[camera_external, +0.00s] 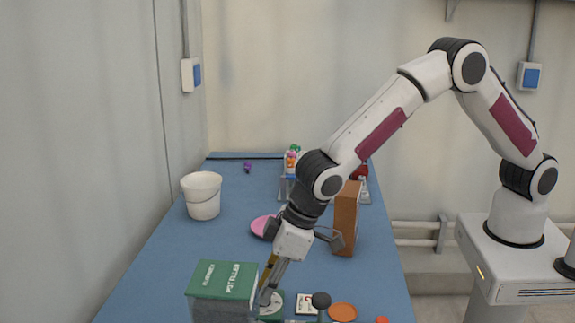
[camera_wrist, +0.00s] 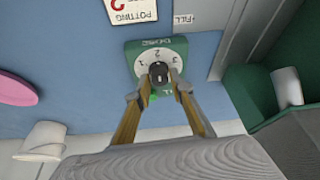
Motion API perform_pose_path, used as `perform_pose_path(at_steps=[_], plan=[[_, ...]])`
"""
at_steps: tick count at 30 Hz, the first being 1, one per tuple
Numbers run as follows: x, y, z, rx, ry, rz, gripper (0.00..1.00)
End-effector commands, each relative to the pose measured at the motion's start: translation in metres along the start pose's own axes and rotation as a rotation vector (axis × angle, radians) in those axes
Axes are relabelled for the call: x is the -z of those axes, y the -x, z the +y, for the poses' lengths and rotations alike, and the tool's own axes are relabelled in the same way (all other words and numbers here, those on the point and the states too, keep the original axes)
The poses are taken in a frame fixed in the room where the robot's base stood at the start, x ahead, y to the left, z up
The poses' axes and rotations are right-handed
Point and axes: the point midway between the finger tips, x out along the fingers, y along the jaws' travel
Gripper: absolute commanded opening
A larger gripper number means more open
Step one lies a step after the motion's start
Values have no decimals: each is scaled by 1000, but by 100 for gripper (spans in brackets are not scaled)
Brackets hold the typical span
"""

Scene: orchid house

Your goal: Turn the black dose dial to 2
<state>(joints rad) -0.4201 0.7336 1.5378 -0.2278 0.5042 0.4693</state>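The black dose dial (camera_wrist: 158,73) is a small round knob at the centre of a white face. The face carries the numbers 1, 2 and 3 and sits on a green plate (camera_wrist: 133,50) marked DOSE. In the wrist view my gripper (camera_wrist: 160,82) has one fingertip on each side of the knob. I cannot tell whether both tips press on it. The knob's pointing direction is not clear. In the external view my gripper (camera_external: 265,294) reaches down to the plate (camera_external: 272,314), and the fingers hide the knob.
The green-topped pot filler (camera_external: 224,280) stands left of my gripper. A card with a red 2 (camera_external: 307,304) lies right of the dial.

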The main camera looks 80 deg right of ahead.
Motion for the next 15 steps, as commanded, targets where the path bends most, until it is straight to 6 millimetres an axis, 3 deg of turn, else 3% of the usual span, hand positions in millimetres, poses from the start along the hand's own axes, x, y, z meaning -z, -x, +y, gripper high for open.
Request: perform_pose_path(at_steps=[15], plan=[[0,2,0,0,1,1,34]])
